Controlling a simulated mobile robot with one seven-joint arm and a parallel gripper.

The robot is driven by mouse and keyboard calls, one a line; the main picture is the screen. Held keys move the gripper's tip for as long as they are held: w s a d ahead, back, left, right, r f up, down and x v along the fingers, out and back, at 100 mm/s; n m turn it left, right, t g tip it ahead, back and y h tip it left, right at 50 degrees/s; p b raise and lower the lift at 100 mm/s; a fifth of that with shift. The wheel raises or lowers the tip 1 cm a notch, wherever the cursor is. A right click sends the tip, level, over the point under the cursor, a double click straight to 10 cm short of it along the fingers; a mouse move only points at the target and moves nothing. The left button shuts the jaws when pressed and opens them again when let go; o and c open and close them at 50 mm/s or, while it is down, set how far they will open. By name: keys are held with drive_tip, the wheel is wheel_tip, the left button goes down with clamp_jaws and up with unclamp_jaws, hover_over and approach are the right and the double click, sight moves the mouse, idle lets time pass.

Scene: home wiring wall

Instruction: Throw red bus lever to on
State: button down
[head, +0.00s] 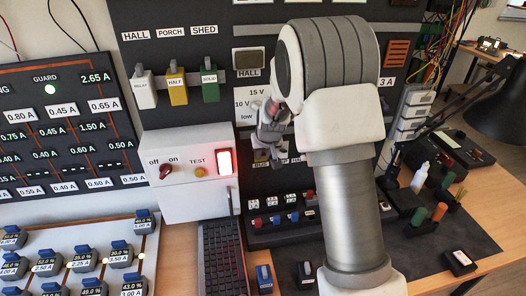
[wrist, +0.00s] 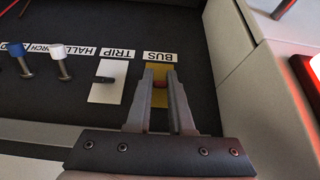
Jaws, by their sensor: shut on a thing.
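The red bus lever (wrist: 159,85) shows as a small red tip on a yellow plate (wrist: 154,71) under the BUS label (wrist: 159,57), which appears upside down in the wrist view. My gripper (wrist: 160,78) has one finger on each side of the lever and is shut on it. In the head view my gripper (head: 268,128) is at the dark panel, just above the yellow BUS plate (head: 262,155). My fingers and arm hide the lever there. I cannot tell which way the lever is thrown.
The TRIP switch (wrist: 105,79) on a white plate is beside the BUS plate. Two levers with blue and white caps (wrist: 57,52) stand farther along. A white box (head: 188,190) with a red off/on knob (head: 165,171) and a lit red lamp (head: 224,162) juts out left of my gripper.

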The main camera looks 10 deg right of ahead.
drive_tip(key=shift+f, duration=0.1)
drive_tip(key=c, duration=0.8)
unclamp_jaws()
drive_tip(key=v, duration=1.7)
drive_tip(key=shift+s+r, duration=0.15)
drive_tip(key=shift+r, duration=0.1)
